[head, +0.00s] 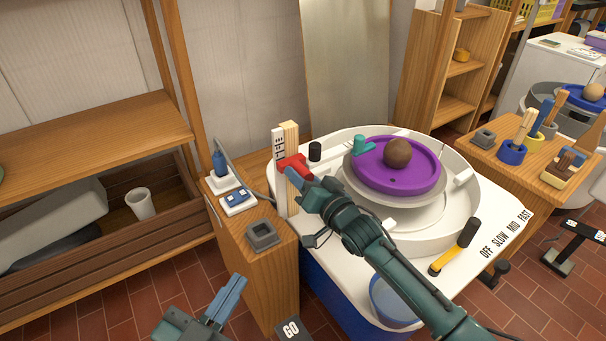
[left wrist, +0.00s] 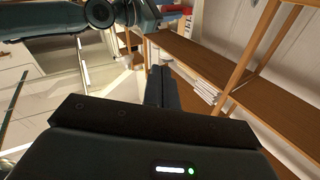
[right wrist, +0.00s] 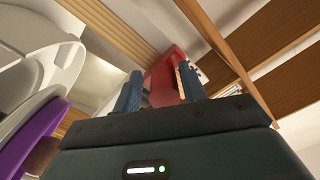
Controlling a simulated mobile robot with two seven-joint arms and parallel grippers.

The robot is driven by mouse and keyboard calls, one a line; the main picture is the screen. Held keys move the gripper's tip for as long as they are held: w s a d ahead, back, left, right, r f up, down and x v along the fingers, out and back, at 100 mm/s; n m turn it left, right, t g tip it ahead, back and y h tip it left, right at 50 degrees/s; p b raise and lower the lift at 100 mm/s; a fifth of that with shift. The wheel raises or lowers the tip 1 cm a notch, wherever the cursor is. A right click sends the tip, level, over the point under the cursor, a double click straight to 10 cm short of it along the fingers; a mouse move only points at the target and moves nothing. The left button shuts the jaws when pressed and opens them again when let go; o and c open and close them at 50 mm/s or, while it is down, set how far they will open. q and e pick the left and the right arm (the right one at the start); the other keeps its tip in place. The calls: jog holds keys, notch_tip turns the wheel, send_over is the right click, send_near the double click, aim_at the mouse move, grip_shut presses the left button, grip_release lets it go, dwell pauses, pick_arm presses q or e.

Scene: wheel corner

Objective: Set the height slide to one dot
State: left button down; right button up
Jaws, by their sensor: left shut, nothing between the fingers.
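The red height slide (head: 295,166) sits on an upright wooden post (head: 290,135) beside the wheel. A white strip (head: 278,143) with dark marks runs along the post; its dots are too small to read. My right gripper (head: 306,177) is at the slide. In the right wrist view its two fingers (right wrist: 160,92) stand apart, with the red slide (right wrist: 164,70) showing between and beyond them. I cannot tell whether they press on it. My left gripper (head: 232,292) is shut and empty, low at the front; its closed fingers show in the left wrist view (left wrist: 162,88).
A purple disc (head: 400,172) with a brown ball (head: 397,152) lies on the wheel. A black-and-yellow lever (head: 455,248) is by the speed words. A small wooden stand (head: 270,290) holds a grey square dish (head: 262,235) and blue items. A shelf (head: 90,135) stands at left.

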jog(key=shift+o, duration=0.7)
jog(key=shift+r, duration=0.15)
jog(key=shift+s+d, duration=0.2)
pick_arm(q)
jog(key=shift+a+f+n+g+y+p, duration=0.1)
jog(key=shift+a+n+g+y+p, duration=0.4)
jog(key=shift+p, duration=0.5)
jog(key=shift+a+f+n+g+y+p, duration=0.1)
jog(key=shift+a+n+g+y+p, duration=0.15)
jog(key=shift+g+y+p, duration=0.5)
pick_arm(e)
jog(key=v, duration=1.2)
jog(key=shift+s+d, duration=0.15)
jog(key=shift+s, duration=0.1)
